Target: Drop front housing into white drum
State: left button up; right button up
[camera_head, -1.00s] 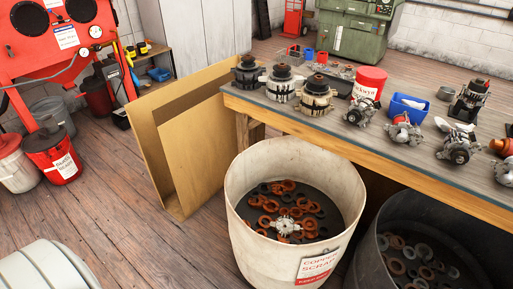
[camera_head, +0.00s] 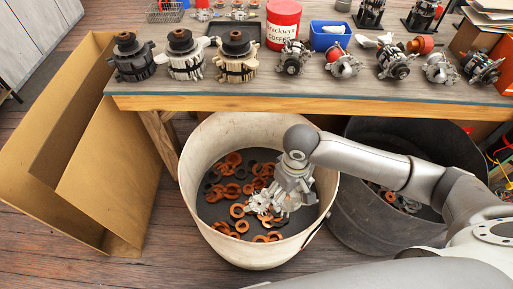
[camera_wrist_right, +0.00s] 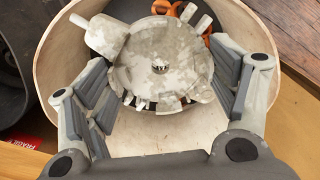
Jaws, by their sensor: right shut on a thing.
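The white drum (camera_head: 225,249) stands on the floor in front of the bench, with orange and dark rings at its bottom. My right gripper (camera_head: 283,199) reaches down into the drum's mouth from the right. In the right wrist view, its fingers (camera_wrist_right: 165,92) are on both sides of a round, worn grey-white front housing (camera_wrist_right: 160,60), shut on it. The housing is over the drum's inside (camera_wrist_right: 62,32), which shows around it. In the head view the held part merges with pale metal in the drum, so its outline is unclear. My left gripper is not in view.
A dark drum (camera_head: 345,228) with metal parts stands to the right, partly behind my right arm. The bench (camera_head: 200,104) holds several alternators, a red coffee can (camera_head: 283,22) and a blue bin (camera_head: 328,38). A folded cardboard sheet (camera_head: 110,185) stands at the left.

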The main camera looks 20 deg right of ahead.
jog(key=w+n, duration=0.1)
jog(key=w+a+n, duration=0.1)
jog(key=w+n+p, duration=0.1)
jog(key=w, duration=0.1)
jog(key=shift+w+a, duration=0.1)
jog(key=shift+a, duration=0.15)
pick_arm(q)
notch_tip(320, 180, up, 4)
jog(key=p, duration=0.3)
pick_arm(e)
jog(key=w+a+n, duration=0.2)
jog(key=w+n, duration=0.7)
pick_arm(q)
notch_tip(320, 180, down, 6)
jog(key=b, duration=0.6)
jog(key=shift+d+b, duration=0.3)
jog(key=shift+b, duration=0.05)
pick_arm(e)
notch_tip(320, 180, down, 6)
jog(key=shift+d+f, duration=0.15)
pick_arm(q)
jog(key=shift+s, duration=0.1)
pick_arm(e)
jog(key=o, duration=1.3)
jog(key=shift+c, duration=0.2)
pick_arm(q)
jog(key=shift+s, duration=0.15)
